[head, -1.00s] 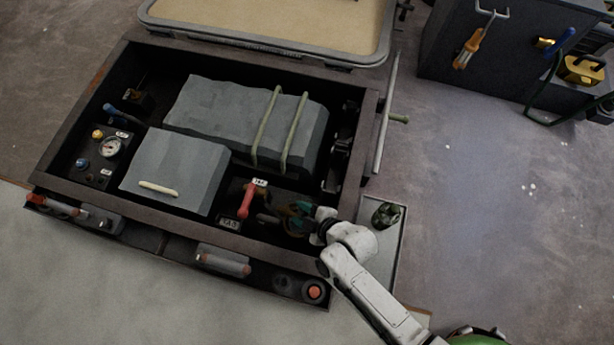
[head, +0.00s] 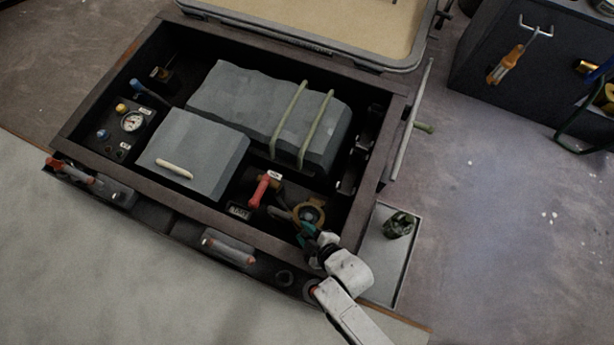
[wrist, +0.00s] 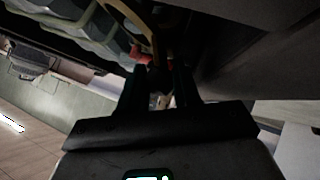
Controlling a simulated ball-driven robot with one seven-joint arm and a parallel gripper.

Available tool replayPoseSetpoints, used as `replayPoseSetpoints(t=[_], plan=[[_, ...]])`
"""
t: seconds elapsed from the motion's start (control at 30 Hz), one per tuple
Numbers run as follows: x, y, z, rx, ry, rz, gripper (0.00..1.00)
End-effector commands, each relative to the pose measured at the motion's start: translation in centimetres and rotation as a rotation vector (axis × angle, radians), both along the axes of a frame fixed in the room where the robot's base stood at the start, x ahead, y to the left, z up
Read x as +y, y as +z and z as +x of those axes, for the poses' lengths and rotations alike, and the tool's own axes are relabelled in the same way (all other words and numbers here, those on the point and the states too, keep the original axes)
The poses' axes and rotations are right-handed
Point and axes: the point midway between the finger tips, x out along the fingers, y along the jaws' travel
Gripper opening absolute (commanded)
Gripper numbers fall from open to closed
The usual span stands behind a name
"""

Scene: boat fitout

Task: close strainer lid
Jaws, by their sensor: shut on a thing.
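The strainer (head: 322,208) shows as a round brass ring with a dark middle, low in the right front part of the open box. My gripper (head: 307,233) is at the ring's near edge, with its teal fingertips down inside the box. In the wrist view my gripper (wrist: 160,98) has its dark fingers closed around a small dark part beneath a brass-coloured curved piece (wrist: 134,18). I take this part to be the strainer lid's edge or tab. The fingers and shadow hide most of it, and the lid's exact angle cannot be told.
A red-handled valve (head: 262,189) stands just left of the strainer. The box's front wall (head: 200,214) lies close to my wrist. A strapped grey block (head: 245,100) fills the back. A tray (head: 383,262) with a dark green item (head: 399,225) sits to the right.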

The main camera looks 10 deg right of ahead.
Motion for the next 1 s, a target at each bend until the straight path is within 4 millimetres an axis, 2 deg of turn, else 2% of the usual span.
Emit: replayPoseSetpoints(t=[0.3, 0.33, 0.4, 0.7, 1.0], plan=[[0.25, -0.25, -0.50, 0.011, 0.003, 0.003, 0.00], [0.25, -0.25, -0.50, 0.011, 0.003, 0.004, 0.33], [0.25, -0.22, -0.46, 0.010, 0.003, 0.004, 0.39], [0.17, -0.11, -0.25, 0.005, 0.003, 0.002, 0.68], [0.24, -0.19, -0.35, 0.007, 0.004, 0.003, 0.68]])
